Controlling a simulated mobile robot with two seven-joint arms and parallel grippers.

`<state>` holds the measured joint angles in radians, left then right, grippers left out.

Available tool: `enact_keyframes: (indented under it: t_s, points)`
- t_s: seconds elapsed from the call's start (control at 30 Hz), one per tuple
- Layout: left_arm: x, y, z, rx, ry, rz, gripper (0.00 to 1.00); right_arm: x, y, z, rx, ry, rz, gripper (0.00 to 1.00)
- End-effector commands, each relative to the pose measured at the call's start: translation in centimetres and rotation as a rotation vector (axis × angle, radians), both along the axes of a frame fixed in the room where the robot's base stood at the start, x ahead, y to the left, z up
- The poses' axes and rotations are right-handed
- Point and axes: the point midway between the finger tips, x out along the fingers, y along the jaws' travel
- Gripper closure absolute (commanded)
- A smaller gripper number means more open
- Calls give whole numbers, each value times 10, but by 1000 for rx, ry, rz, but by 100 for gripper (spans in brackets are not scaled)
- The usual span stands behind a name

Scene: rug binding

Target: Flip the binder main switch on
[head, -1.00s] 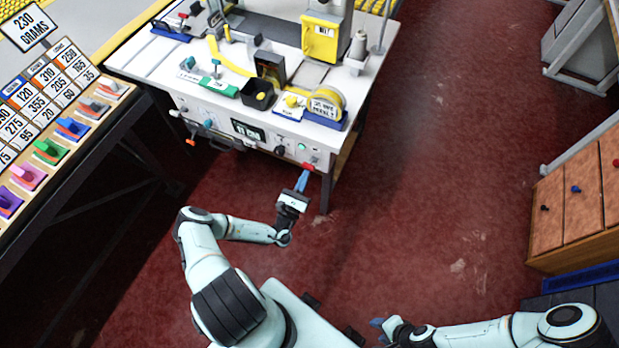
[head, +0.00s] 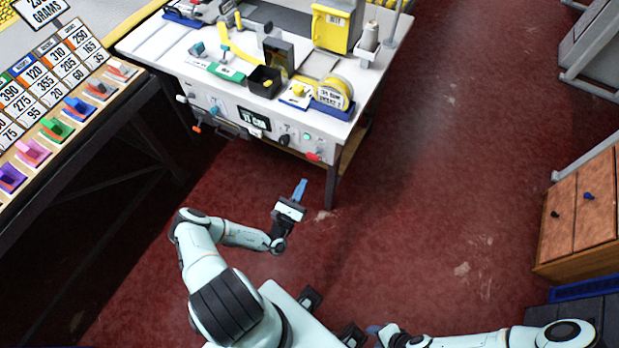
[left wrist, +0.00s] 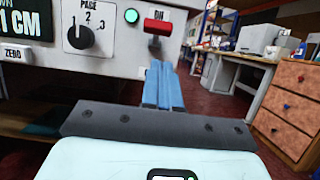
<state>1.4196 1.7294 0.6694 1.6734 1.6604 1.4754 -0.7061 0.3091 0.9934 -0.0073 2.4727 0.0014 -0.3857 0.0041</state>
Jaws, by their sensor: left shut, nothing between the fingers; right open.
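The binder main switch (head: 314,156) is a red-handled lever at the right end of the machine's front panel. My right gripper (head: 374,330) is open, low at the bottom, far from the panel.
The panel also carries a black page dial (left wrist: 80,38) and a display (head: 254,120). The binder table (head: 205,60) holds a black bin (head: 264,82) and a yellow tape roll (head: 334,92). A rack with coloured clips (head: 75,108) stands left, wooden drawers (head: 580,215) right. Red floor between is clear.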

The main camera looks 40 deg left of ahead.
Motion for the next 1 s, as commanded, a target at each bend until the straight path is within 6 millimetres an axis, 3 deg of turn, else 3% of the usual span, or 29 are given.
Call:
enact_keyframes:
  t_s: [0.2,0.4,1.0]
  points:
    - [-43,-9,-11,0,-1,3,100,-2,1,-5,2,1,2,56]
    - [-63,-14,-15,1,-3,2,100,-4,1,-9,1,2,2,56]
    - [-67,-15,-16,1,-4,1,100,-4,1,-9,2,3,2,56]
